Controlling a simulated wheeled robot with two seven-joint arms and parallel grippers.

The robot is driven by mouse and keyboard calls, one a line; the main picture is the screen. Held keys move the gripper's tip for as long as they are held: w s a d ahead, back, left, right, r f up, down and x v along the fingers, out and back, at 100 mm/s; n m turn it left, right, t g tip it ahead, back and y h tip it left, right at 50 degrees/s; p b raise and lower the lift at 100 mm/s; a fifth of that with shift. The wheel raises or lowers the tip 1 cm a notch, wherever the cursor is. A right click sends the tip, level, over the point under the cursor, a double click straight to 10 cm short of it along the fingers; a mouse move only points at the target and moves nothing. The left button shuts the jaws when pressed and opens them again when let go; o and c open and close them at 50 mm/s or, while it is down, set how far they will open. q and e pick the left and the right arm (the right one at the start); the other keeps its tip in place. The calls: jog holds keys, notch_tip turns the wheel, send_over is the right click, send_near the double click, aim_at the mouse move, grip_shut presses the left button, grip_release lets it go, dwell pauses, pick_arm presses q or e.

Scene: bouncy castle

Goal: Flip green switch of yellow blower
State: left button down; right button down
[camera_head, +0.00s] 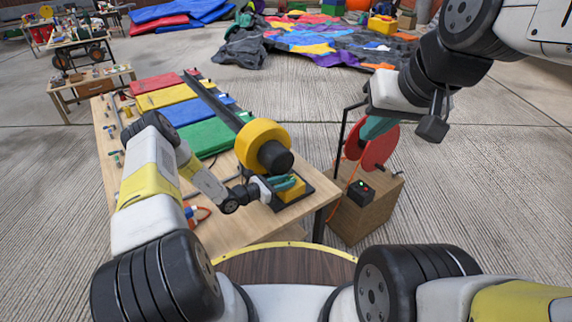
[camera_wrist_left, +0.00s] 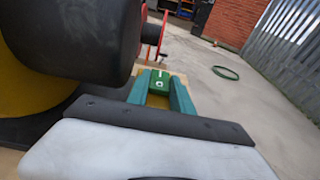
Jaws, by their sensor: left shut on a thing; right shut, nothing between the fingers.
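The yellow blower (camera_head: 258,138), with a dark round outlet, stands at the table's near right corner. Its yellow switch box (camera_head: 290,191) sits low on the dark base. In the left wrist view, the green switch (camera_wrist_left: 160,82) with white marks lies between the teal fingers of my left gripper (camera_wrist_left: 161,88). The left gripper (camera_head: 287,182) is shut on it, beside the blower's outlet. In the head view, the fingers largely hide the switch.
The wooden table (camera_head: 235,225) carries red, yellow, blue and green panels (camera_head: 210,137) and a long dark bar. A wooden box (camera_head: 370,210) holds the reel and a small black box with lights (camera_head: 361,192). Colourful deflated fabric (camera_head: 320,38) lies behind; concrete at right is clear.

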pick_arm(q)
jog(key=shift+a+f+t+h, duration=0.1)
jog(key=shift+f+t+h, duration=0.05)
jog(key=shift+t+h, duration=0.5)
jog(key=c, duration=1.1)
grip_release()
jog(key=v, duration=0.8)
jog(key=shift+w, duration=0.1)
